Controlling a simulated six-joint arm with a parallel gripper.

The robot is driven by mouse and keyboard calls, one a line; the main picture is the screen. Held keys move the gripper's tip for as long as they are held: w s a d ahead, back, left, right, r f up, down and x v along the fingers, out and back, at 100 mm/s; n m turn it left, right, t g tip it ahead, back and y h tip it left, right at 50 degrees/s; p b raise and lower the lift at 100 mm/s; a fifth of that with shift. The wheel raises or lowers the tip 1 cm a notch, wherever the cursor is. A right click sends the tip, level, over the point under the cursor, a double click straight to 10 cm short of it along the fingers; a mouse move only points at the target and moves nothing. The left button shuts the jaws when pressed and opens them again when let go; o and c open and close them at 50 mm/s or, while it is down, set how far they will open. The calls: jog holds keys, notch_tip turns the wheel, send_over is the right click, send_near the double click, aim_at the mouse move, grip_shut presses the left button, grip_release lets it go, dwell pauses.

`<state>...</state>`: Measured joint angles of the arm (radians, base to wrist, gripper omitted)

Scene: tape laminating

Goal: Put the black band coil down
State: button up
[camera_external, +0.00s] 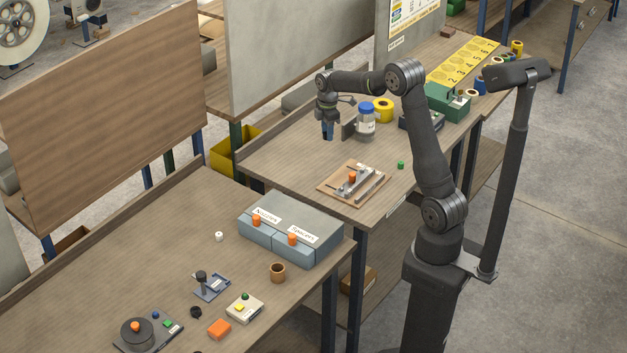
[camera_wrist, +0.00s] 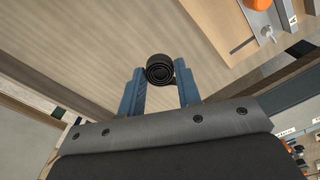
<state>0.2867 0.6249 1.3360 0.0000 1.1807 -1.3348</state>
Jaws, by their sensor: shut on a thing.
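The black band coil (camera_wrist: 160,69) shows end-on in the wrist view, as dark wound layers between the tips of two blue fingers. My gripper (camera_wrist: 160,84) is shut on it. In the external view my gripper (camera_external: 328,134) hangs with its fingers downward over the far table (camera_external: 275,152), left of a blue-lidded jar. The coil cannot be made out in that view. Bare wood lies beyond the coil in the wrist view. How high the coil is above the table is hard to tell.
A wooden board with a metal fixture and orange knob (camera_external: 353,183) lies to the front right of my gripper. The blue-lidded jar (camera_external: 366,123) and a yellow roll (camera_external: 383,109) stand to its right. A green piece (camera_external: 401,165) is near the edge. Bare tabletop lies left of the board.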

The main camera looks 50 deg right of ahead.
jog(key=s+d+m, duration=0.7)
jog(key=s+d, duration=1.9)
jog(key=d, duration=0.2)
send_over(392, 148)
notch_tip(392, 148, down, 7)
jog(key=shift+d+r, duration=0.1)
jog(key=shift+r, duration=0.05)
jog(key=shift+f, duration=2)
jog(key=shift+f, duration=0.2)
jog(key=o, duration=0.9)
jog(key=shift+o, duration=0.2)
jog(key=shift+r, duration=0.1)
